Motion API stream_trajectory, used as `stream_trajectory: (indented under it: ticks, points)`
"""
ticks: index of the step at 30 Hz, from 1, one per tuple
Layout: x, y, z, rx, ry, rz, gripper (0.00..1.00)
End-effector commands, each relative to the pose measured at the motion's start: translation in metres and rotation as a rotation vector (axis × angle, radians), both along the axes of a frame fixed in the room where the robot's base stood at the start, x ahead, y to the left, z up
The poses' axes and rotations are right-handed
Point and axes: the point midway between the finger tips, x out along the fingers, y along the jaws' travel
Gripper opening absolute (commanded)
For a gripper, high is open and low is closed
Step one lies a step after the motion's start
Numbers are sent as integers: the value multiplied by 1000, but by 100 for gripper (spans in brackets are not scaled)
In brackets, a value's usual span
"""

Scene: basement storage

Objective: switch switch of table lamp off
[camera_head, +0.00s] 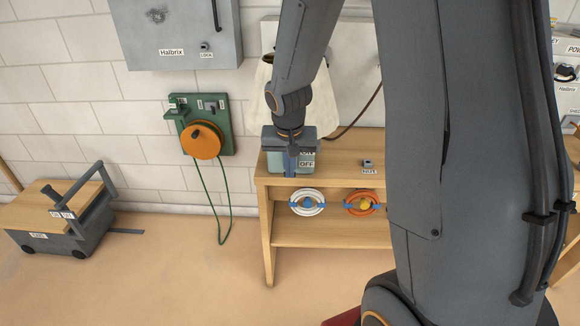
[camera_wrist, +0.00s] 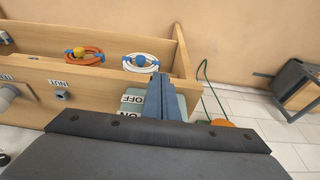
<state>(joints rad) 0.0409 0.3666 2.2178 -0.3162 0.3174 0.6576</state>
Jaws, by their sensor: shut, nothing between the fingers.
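The table lamp stands on a wooden shelf unit. Its cream shade (camera_head: 338,105) shows behind my arm, partly hidden. A grey-green base with an OFF label (camera_head: 306,164) sits below it near the shelf's front left corner. The base also shows in the wrist view (camera_wrist: 183,104), with ON and OFF labels beside my fingers. My gripper (camera_head: 291,170) is shut and points down at the front of this base. Its blue-grey fingers (camera_wrist: 160,82) are together and hold nothing. They hide the switch itself, so I cannot tell its position or whether they touch it.
The wooden shelf (camera_head: 345,150) holds a small block labelled NUT (camera_head: 368,164). White (camera_head: 307,203) and orange (camera_head: 362,203) coiled rings are below. An orange reel (camera_head: 201,140) hangs on the wall to the left.

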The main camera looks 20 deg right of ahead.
Motion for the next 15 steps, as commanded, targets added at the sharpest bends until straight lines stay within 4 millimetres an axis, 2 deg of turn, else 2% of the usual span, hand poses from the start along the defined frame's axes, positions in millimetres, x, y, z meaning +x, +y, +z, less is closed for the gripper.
stream_trajectory:
  ticks: [6, 15]
  points:
    - [-2, 1, -13, 0, -1, -2, 0]
    - [-5, 0, -22, 0, 0, -4, 0]
